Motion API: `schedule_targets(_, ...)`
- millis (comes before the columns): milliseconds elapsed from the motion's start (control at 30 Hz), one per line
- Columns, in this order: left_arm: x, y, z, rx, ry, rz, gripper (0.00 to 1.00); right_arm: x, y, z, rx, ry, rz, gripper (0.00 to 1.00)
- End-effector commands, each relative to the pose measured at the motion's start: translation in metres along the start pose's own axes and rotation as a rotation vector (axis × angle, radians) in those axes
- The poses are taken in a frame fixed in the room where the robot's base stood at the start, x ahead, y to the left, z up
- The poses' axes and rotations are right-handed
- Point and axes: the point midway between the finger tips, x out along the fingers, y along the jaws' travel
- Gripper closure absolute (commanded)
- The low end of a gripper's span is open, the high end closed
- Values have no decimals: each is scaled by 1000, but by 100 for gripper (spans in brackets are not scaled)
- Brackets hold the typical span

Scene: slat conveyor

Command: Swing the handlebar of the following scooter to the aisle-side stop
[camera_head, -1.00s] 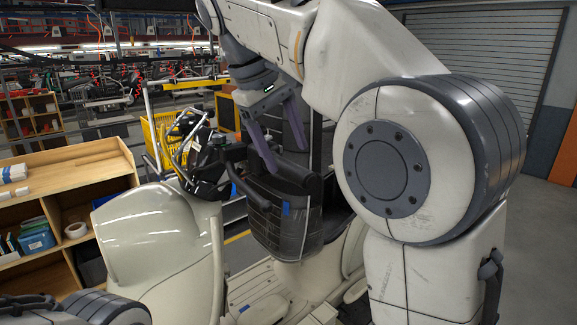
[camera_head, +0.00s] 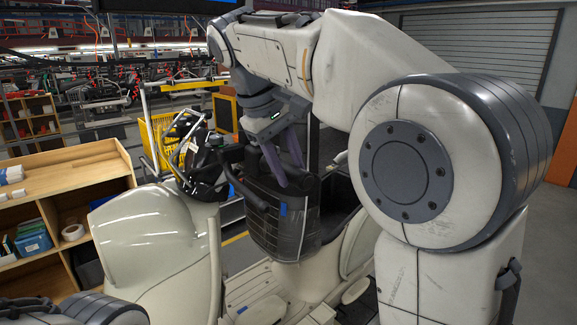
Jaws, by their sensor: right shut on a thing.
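The cream scooter (camera_head: 155,245) stands in front of me, its pale floorboard (camera_head: 265,287) low in the middle. Its black handlebar (camera_head: 232,180) shows above the cream front, with dark grips and levers reaching right. A dark, wrapped panel (camera_head: 285,222) with a blue tab is just right of it. My right gripper (camera_head: 284,175) reaches down from above, its purple fingers shut on a dark part at the handlebar's right end. The exact contact is hard to make out, dark against dark. My left gripper is out of view.
A wooden shelf unit (camera_head: 75,165) with a blue box (camera_head: 32,240) stands at the left. A yellow basket (camera_head: 155,140) is behind the handlebar. My right arm fills the right side. Open grey floor (camera_head: 550,235) shows at the far right.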

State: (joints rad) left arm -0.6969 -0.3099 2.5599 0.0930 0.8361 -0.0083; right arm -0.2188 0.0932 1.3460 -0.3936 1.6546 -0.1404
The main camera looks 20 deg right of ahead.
Motion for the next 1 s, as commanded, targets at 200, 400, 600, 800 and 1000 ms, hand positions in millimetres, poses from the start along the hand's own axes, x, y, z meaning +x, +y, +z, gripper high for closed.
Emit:
schedule_targets(200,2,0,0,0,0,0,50,2,1,0,-3,4,-1,100)
schedule_targets(400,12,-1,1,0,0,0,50,14,9,1,-28,36,0,100)
schedule_targets(600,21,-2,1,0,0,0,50,25,18,0,-57,71,-1,100)
schedule_targets(800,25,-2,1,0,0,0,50,30,23,0,-76,92,-1,100)
schedule_targets(1000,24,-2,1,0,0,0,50,30,23,0,-78,92,-1,100)
